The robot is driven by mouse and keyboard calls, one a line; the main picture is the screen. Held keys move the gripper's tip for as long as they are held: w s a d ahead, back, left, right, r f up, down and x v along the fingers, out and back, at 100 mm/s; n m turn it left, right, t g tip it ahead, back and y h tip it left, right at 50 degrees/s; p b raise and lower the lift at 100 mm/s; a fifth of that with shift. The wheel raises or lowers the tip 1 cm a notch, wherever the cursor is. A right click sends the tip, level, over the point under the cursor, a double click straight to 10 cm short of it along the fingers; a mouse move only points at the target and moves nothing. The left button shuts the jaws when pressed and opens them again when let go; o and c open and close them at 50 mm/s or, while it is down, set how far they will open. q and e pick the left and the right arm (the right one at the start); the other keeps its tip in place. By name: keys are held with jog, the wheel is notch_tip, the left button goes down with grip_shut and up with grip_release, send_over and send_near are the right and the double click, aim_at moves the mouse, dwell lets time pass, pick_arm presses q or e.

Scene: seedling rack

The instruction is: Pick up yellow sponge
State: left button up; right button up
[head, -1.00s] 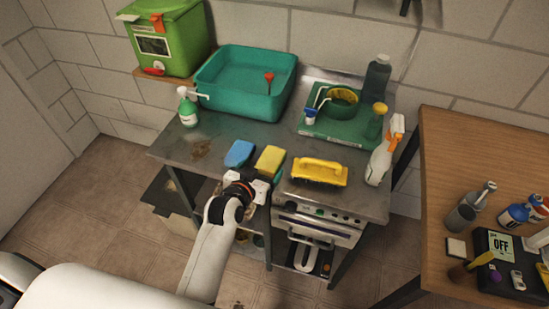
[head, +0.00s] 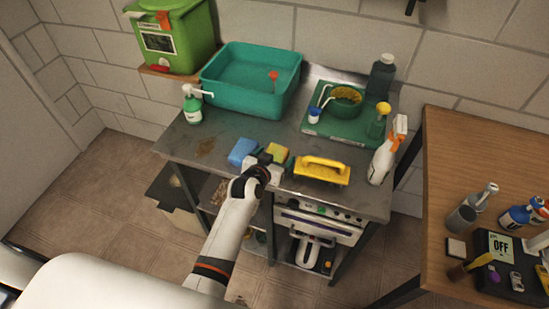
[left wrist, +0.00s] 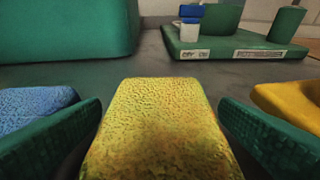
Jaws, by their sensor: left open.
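The yellow sponge (head: 277,151) lies on the metal worktop between a blue sponge (head: 242,151) and a yellow-handled brush (head: 322,170). It fills the middle of the left wrist view (left wrist: 160,125). My left gripper (head: 266,163) is at the near end of the yellow sponge. In the left wrist view its two green-padded fingers (left wrist: 160,130) are open, one on each side of the sponge, with small gaps visible. In the head view the gripper hides the sponge's near part. My right gripper is not in view.
The blue sponge sits close on the left and the yellow brush on the right. A teal basin (head: 223,92) and a green tray (head: 328,128) stand behind. A white spray bottle (head: 383,158) is at the worktop's right edge.

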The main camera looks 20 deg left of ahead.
pick_arm(q)
jog(key=shift+c, duration=0.3)
jog(key=c, duration=1)
